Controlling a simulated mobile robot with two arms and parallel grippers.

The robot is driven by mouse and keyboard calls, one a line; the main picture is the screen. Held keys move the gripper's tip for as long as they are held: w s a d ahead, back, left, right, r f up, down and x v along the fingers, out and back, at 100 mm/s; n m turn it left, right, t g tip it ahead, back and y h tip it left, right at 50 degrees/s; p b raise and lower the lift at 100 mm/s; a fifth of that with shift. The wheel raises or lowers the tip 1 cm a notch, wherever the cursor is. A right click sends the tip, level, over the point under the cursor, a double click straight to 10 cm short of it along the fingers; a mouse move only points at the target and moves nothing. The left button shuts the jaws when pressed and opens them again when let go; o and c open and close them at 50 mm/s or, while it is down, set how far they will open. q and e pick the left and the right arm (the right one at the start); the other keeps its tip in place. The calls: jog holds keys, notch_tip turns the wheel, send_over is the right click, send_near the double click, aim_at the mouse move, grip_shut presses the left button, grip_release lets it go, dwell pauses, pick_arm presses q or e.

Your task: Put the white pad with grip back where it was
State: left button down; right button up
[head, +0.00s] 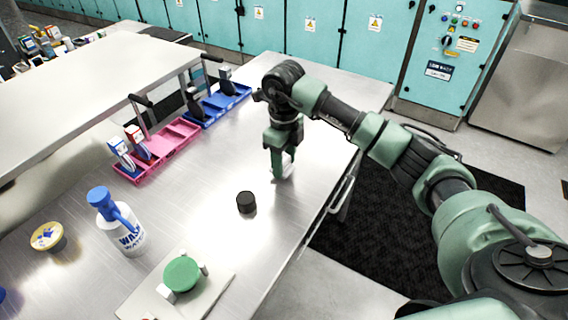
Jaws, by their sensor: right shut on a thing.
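My right gripper (281,166) points down over the right part of the steel bench, near its front edge. It is shut on a small pale thing, which I take to be the white pad with grip. The fingers hide most of it, and I cannot tell whether it touches the bench top. My left gripper is not in view.
A black cylinder (246,203) stands left of the gripper. Pink (158,152) and blue (219,104) trays with upright holders line the back. A white bottle with blue cap (121,228), a yellow-topped tub (47,237) and a green disc (182,274) on a pale board (150,302) stand left.

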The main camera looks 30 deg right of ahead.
jog(key=shift+f, duration=0.85)
jog(key=o, duration=1.2)
jog(key=shift+f, duration=0.1)
